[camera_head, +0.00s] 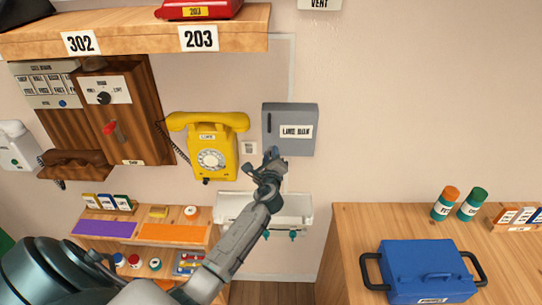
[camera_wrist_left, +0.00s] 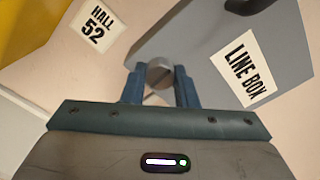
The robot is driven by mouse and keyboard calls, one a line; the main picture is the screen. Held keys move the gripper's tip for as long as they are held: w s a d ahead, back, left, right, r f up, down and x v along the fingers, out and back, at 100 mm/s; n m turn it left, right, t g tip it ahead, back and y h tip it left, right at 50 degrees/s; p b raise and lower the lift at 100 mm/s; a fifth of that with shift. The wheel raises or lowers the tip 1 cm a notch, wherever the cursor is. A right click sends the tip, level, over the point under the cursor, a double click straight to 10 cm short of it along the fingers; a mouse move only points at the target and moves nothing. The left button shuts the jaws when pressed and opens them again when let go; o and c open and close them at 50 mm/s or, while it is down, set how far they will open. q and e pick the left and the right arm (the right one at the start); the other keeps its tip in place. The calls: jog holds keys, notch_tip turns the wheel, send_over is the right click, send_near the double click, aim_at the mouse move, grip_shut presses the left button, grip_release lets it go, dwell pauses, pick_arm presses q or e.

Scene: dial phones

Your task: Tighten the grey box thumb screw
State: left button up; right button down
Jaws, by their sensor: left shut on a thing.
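The grey box (camera_head: 302,112), labelled LINE BOX, is mounted on the wall right of the yellow phone. In the left wrist view the grey box (camera_wrist_left: 203,42) fills the upper right, tilted in the picture. The thumb screw (camera_wrist_left: 159,73) is a round metal knob with a slot, at the box's lower left edge. My left gripper (camera_head: 272,156) is at that lower left corner. In the wrist view its two blue-grey fingers (camera_wrist_left: 160,88) are shut on the screw from both sides. In the head view the gripper hides the screw. My right gripper is not in view.
A yellow dial phone (camera_head: 208,143) hangs close left of the gripper. A small HALL 52 label (camera_wrist_left: 96,25) is on the wall beside the box. A white tray (camera_head: 300,208) with teal knobs is below. A blue case (camera_head: 425,268) stands on the right wooden counter.

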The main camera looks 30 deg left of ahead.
pick_arm(q)
jog(key=o, duration=1)
jog(key=b+v, duration=0.3)
jog(key=v, duration=0.7)
jog(key=shift+s+d, duration=0.15)
jog(key=shift+s, duration=0.2)
